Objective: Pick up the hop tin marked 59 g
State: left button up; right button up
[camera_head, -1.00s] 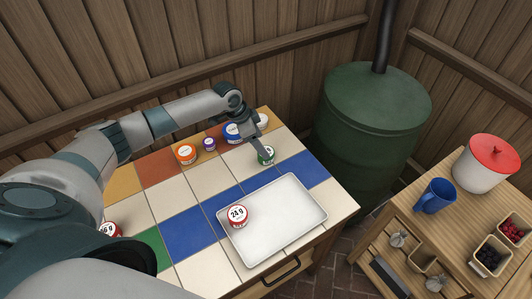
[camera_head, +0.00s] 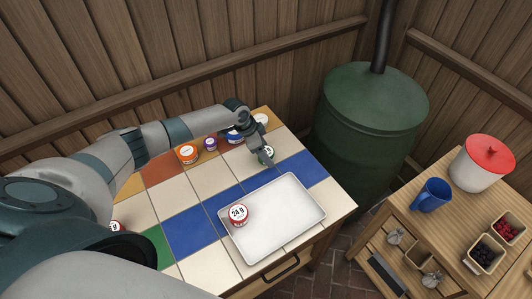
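My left gripper (camera_head: 262,147) points down at the small green tin (camera_head: 268,153) on the tiles behind the tray. Its fingers cover part of the tin; whether they are spread or closed on it I cannot tell. The tin's label is partly hidden and I cannot read it. Orange (camera_head: 187,153), purple (camera_head: 210,144), blue (camera_head: 235,137) and white (camera_head: 262,120) tins stand along the back. Their marks are too small to read; my arm partly covers the blue one. No readable label shows 59 g. My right gripper is not in view.
A red tin marked 24 g (camera_head: 238,214) stands in the white tray (camera_head: 285,238). Another red tin (camera_head: 117,227) is partly hidden by my arm at left. A green barrel (camera_head: 370,120) stands beyond the table. A side table at right holds a blue mug (camera_head: 432,196) and a red-lidded pot (camera_head: 482,165).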

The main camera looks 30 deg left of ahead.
pick_arm(q)
jog(key=shift+w+d+f, duration=0.1)
jog(key=shift+f, duration=0.45)
jog(key=shift+c, duration=0.7)
jog(key=c, duration=1)
jog(key=shift+c, duration=0.2)
jog(key=shift+r, duration=0.2)
